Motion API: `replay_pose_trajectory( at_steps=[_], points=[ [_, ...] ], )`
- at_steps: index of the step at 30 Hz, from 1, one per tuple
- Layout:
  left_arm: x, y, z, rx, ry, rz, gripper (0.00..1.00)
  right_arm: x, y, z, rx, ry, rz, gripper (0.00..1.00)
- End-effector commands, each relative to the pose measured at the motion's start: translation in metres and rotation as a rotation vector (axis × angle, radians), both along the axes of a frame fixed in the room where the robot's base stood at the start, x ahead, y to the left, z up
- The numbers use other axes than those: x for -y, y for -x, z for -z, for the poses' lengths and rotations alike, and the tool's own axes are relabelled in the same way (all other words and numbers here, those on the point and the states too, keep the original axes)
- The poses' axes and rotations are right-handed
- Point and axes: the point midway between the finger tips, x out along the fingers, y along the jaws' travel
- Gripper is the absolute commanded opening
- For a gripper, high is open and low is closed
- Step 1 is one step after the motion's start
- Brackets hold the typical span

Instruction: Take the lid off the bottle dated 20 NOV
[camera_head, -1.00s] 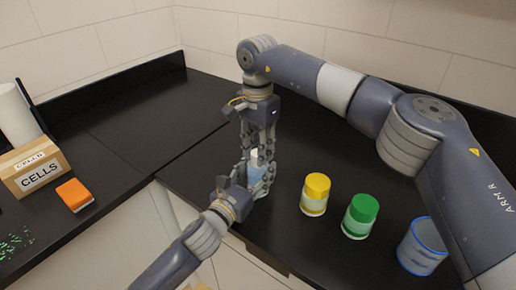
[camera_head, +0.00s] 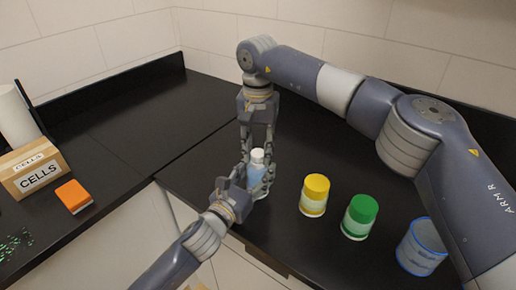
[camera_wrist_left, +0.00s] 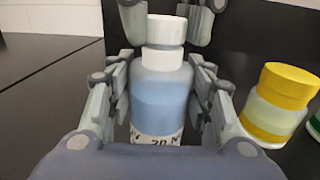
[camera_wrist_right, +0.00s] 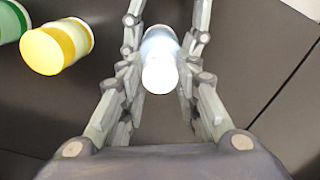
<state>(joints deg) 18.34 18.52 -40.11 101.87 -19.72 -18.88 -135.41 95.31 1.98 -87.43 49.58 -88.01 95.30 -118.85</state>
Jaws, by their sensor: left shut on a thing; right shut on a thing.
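The bottle (camera_wrist_left: 158,100) is translucent with blue liquid. It stands upright in the left wrist view, also showing in the head view (camera_head: 256,172). Its label, partly hidden, shows "20 N". My left gripper (camera_head: 256,186) is shut around the bottle's body, one finger on each side. The white lid (camera_wrist_left: 167,30) is at the bottle's top, over a white neck; whether it is still seated I cannot tell. My right gripper (camera_head: 259,150) reaches down from above, shut on the lid, which also shows between its fingers in the right wrist view (camera_wrist_right: 160,76).
A yellow-lidded jar (camera_head: 314,196), a green-lidded jar (camera_head: 359,218) and a blue-rimmed clear beaker (camera_head: 421,248) stand to the right on the black counter. On the left are a CELLS box (camera_head: 35,172) and an orange block (camera_head: 74,196).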

Motion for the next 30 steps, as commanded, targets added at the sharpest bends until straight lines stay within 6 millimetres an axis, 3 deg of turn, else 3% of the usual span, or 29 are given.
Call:
replay_pose_trajectory(
  at_steps=[30],
  points=[
    [-0.001, 0.000, 0.000, 0.000, -0.001, -0.001, 0.00, 0.000, 0.000, -0.022, -0.001, 0.000, 0.000, 0.01]
  ],
)
